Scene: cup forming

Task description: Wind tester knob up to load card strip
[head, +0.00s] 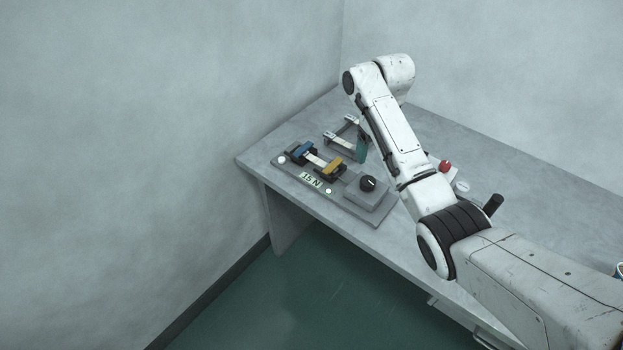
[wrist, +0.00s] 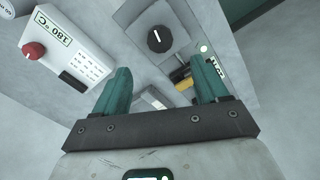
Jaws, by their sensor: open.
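The tester (head: 345,205) is a flat grey base near the table's front left corner. Its black knob (head: 368,183) with a white pointer line sits on a grey box at the right end. My gripper (wrist: 162,74) has teal fingers, apart and empty. One finger shows in the head view above and behind the tester. In the wrist view, the knob (wrist: 160,38) lies beyond the fingertips, untouched.
A white box with a red knob (wrist: 33,51) and a 180 °C label (wrist: 74,24) stands beside the tester. A small metal frame (head: 345,138) stands behind the clamps. Walls (head: 290,60) rise close to the table's left and back.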

